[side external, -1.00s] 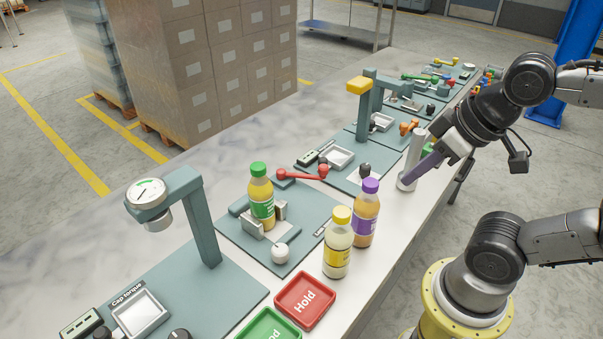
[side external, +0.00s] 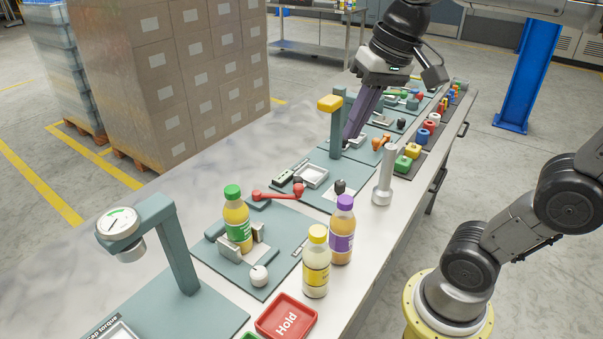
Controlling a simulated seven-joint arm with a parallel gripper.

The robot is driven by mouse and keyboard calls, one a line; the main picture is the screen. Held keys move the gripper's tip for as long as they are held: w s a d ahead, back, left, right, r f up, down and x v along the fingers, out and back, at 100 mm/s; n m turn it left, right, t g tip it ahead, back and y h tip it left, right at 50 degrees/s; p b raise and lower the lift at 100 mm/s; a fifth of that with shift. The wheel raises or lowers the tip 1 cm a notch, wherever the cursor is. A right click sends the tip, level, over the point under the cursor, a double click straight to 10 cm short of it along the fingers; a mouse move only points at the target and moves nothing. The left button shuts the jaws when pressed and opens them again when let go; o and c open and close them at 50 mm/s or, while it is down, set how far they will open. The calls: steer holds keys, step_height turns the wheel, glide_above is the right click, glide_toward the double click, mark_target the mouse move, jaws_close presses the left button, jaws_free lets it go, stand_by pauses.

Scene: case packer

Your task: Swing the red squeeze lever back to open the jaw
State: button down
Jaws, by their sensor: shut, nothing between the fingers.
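The red squeeze lever (side external: 277,196) lies at the back of a teal fixture plate, with a red ball at each end. On the same plate, the grey jaw (side external: 232,249) has blocks on both sides of a green-capped bottle (side external: 237,222); whether they press on it I cannot tell. A white ball knob (side external: 259,275) stands at the plate's front. My gripper (side external: 348,142) is shut and empty, its long purple fingers pointing down near the yellow-topped post, farther along the bench than the lever and well apart from it. Its tips are partly hidden.
A yellow-capped bottle (side external: 316,262) and a purple-capped bottle (side external: 342,230) stand right of the fixture. A gauge post (side external: 160,235) and red Hold tray (side external: 286,318) are nearer.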

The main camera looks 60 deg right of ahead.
steer(key=w+d+f+m+g+y, duration=0.1)
steer(key=w+d+m+g, duration=0.2)
steer(key=w, duration=0.5)
steer(key=w+d+f+m, duration=0.1)
steer(key=w+d+m, duration=0.1)
steer(key=w+d, duration=0.55)
steer(key=w+d+f+m+g+y, duration=0.1)
steer(key=w+d+f, duration=0.2)
steer(key=f, duration=0.3)
steer(key=w+d+f+m+g+y, duration=0.1)
steer(key=w+d+f+m, duration=0.1)
steer(key=d+f, duration=0.4)
steer(key=shift+w+d+f, duration=0.25)
steer(key=shift+w+f, duration=0.4)
steer(key=shift+f, duration=0.15)
steer(key=x, duration=0.9)
steer(key=shift+s+a+f, duration=0.1)
steer(key=shift+a+f, duration=0.05)
steer(key=shift+f, duration=0.05)
steer(key=a, duration=0.2)
steer(key=s, duration=0.1)
steer(key=shift+a+f, duration=0.35)
steer(key=shift+a, duration=0.05)
steer(key=shift+s+a, duration=0.2)
steer(key=shift+a, duration=0.35)
